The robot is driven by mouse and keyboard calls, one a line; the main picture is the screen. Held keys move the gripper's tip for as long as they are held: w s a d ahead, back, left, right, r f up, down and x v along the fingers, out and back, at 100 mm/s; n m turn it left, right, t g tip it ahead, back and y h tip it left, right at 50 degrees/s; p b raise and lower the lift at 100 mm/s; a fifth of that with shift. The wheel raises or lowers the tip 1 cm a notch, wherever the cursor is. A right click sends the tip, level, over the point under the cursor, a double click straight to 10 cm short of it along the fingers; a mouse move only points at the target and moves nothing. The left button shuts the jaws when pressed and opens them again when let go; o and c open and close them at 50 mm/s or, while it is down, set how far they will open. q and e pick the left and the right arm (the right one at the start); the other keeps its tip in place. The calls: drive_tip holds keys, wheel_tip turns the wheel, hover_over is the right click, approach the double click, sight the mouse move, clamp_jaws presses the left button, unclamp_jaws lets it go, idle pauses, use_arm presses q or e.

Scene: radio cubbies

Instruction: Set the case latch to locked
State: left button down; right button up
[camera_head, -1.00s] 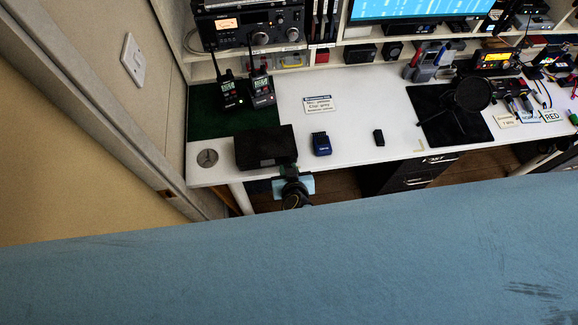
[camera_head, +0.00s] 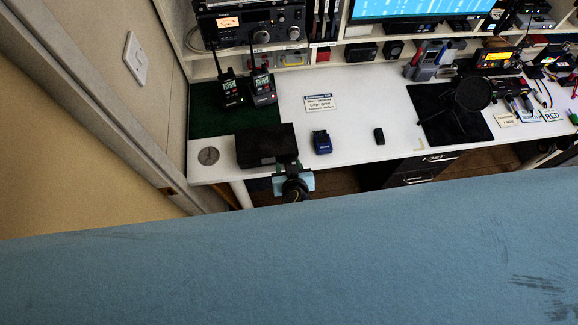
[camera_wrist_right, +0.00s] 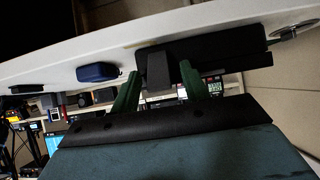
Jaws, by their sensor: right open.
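The black case (camera_head: 265,146) lies closed on the white desk near its front left edge in the head view. In the right wrist view the case (camera_wrist_right: 222,50) shows close up, at a tilt. A dark block that looks like its latch (camera_wrist_right: 160,73) sticks out at its front. My right gripper (camera_head: 291,171) is at the front right of the case, by the desk edge. In the wrist view its two green fingers (camera_wrist_right: 159,88) are apart, with the dark block in line with the gap. I cannot tell whether they touch it. My left gripper is out of view.
A blue pouch (camera_head: 321,142) and a small black item (camera_head: 379,136) lie right of the case. Two handheld radios (camera_head: 230,92) stand on a green mat behind it. A round disc (camera_head: 208,156) lies to its left. A wall closes the left side.

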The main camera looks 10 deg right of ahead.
drive_tip(key=p+v, duration=0.4)
drive_tip(key=v, duration=0.3)
drive_tip(key=shift+s, duration=0.2)
drive_tip(key=shift+r, duration=0.1)
